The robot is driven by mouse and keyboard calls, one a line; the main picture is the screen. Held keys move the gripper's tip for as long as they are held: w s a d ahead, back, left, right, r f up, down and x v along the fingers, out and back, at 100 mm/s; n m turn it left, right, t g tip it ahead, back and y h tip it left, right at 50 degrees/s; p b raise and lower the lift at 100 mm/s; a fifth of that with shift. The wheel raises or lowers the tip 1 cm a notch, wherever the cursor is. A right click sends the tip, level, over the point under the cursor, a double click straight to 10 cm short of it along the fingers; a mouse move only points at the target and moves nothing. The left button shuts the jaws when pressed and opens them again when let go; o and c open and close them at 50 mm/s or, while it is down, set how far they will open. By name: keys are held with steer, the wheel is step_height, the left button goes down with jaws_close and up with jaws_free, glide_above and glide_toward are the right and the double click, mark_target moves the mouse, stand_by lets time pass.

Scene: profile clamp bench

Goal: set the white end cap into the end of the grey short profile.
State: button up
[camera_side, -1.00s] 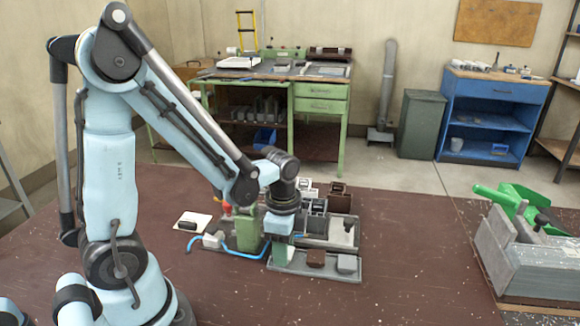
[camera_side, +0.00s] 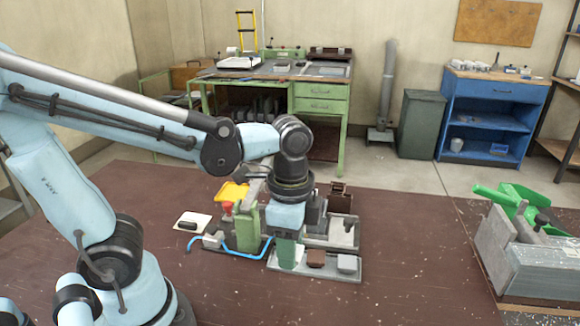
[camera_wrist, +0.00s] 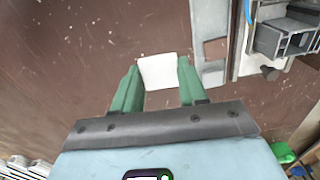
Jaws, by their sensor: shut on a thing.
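My gripper (camera_wrist: 155,85) has green fingers shut on the white end cap (camera_wrist: 158,71), which shows as a pale square between the fingertips in the wrist view. In the side view my gripper (camera_side: 287,262) points down in front of the green clamp block (camera_side: 246,226), by the left end of the front tray. A grey hollow profile-like piece (camera_wrist: 268,40), likely the short profile, lies at the upper right of the wrist view, apart from the cap. I cannot pick it out in the side view, where my gripper hides part of the fixtures.
A red knob (camera_side: 227,207), a blue hose (camera_side: 225,251) and a yellow bin (camera_side: 232,192) are close by on the left.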

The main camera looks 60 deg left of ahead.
steer(key=shift+s+d+r, duration=0.3)
steer(key=shift+d+r, duration=0.15)
steer(key=shift+d, duration=0.25)
steer(key=shift+w+r, duration=0.2)
steer(key=shift+w, duration=0.05)
steer(key=w+a+f, duration=0.3)
steer(key=w+a, duration=1)
steer(key=w, duration=0.2)
steer(key=shift+w+a+f+n, duration=0.15)
steer(key=shift+w+a+n, duration=0.05)
steer(key=shift+a+n, duration=0.1)
steer(key=shift+f, duration=0.5)
stand_by(0.8)
steer(key=o, duration=1.6)
steer(key=shift+c, duration=0.2)
